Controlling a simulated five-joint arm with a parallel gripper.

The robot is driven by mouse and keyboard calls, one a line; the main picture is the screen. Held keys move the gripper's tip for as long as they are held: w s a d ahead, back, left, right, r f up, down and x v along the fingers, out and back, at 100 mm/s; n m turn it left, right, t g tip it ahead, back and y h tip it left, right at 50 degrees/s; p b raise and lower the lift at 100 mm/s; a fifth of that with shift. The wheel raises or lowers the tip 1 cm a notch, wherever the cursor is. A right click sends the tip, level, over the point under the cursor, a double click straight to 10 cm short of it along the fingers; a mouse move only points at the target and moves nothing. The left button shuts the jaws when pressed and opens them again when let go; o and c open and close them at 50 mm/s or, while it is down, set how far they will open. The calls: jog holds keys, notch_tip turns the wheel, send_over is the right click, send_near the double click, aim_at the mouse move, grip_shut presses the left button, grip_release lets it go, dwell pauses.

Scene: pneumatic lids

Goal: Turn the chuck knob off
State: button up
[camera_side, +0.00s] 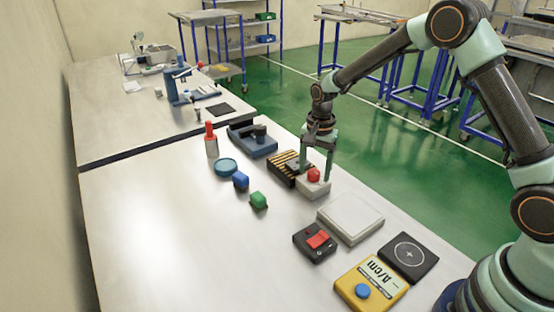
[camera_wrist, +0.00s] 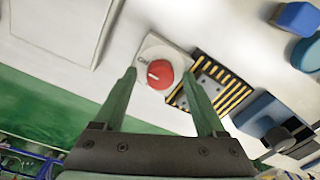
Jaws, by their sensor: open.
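In the side view the red knob (camera_side: 314,174) sits on the same pale box (camera_side: 313,189). My gripper (camera_side: 319,172) points down over this box, its green fingers on either side of the knob. In the wrist view my gripper (camera_wrist: 164,88) is open, one finger left and one right of the knob, with gaps visible. I cannot tell the exact fingertip height.
A black-and-yellow striped block (camera_side: 284,168) stands close beside the knob box. A white square plate (camera_side: 350,217), a black box with a red switch (camera_side: 316,241) and a yellow meter (camera_side: 370,285) lie nearer. A blue device (camera_side: 252,140) stands beyond.

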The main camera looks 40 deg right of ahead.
grip_shut()
jog(key=shift+n, duration=0.4)
jog(key=n, duration=0.3)
jog(key=shift+n, duration=0.4)
jog(key=n, duration=0.4)
jog(key=shift+d+n, duration=0.1)
jog(key=shift+n, duration=0.2)
jog(key=n, duration=0.4)
jog(key=shift+g, duration=0.3)
jog(key=shift+d+n, duration=0.1)
jog(key=shift+n, duration=2.1)
